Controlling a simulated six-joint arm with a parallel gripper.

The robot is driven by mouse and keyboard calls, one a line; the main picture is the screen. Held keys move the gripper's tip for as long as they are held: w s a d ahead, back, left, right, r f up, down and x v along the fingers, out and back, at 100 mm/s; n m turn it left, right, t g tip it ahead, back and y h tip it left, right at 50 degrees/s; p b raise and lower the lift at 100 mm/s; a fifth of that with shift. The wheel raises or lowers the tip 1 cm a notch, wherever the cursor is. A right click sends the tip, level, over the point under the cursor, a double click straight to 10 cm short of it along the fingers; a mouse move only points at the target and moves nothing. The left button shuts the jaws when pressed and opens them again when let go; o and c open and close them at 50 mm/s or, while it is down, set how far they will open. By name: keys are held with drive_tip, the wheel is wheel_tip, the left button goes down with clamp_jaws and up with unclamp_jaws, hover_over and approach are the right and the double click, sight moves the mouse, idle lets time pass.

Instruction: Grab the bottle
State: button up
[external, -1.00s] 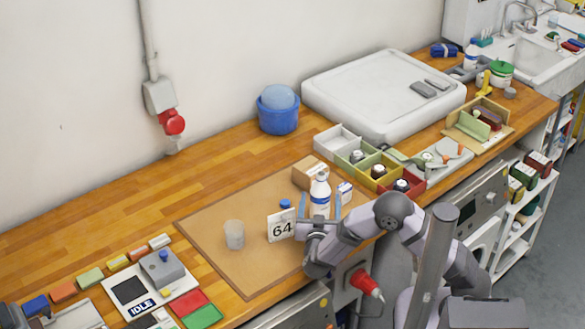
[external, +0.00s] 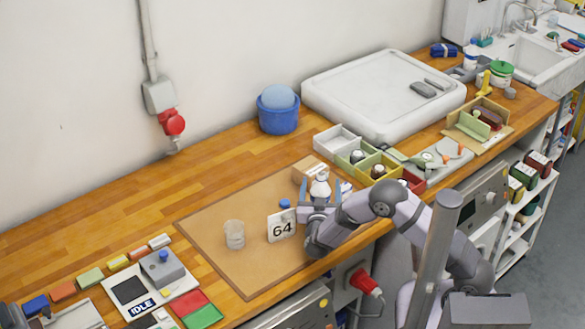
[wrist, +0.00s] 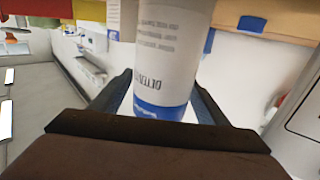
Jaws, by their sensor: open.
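The bottle (external: 320,187) is white with a blue band and stands upright on the brown mat (external: 255,268). In the wrist view the bottle (wrist: 168,55) fills the upper middle, with printed text on its label. My gripper (external: 320,197) is open around it, one blue finger on each side. In the wrist view the fingers flank the bottle's blue-banded end; I cannot tell whether either touches it. In the external view my gripper hides the bottle's lower part.
Coloured bins (external: 378,167) stand to the right. The mat's front left is clear.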

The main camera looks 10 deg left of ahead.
drive_tip(key=shift+w, duration=0.2)
drive_tip(key=c, duration=1.4)
drive_tip(key=shift+o, duration=0.2)
drive_tip(key=shift+r, duration=0.3)
wheel_tip(320, 180, up, 9)
drive_tip(key=b, duration=0.2)
drive_tip(key=shift+r, duration=0.2)
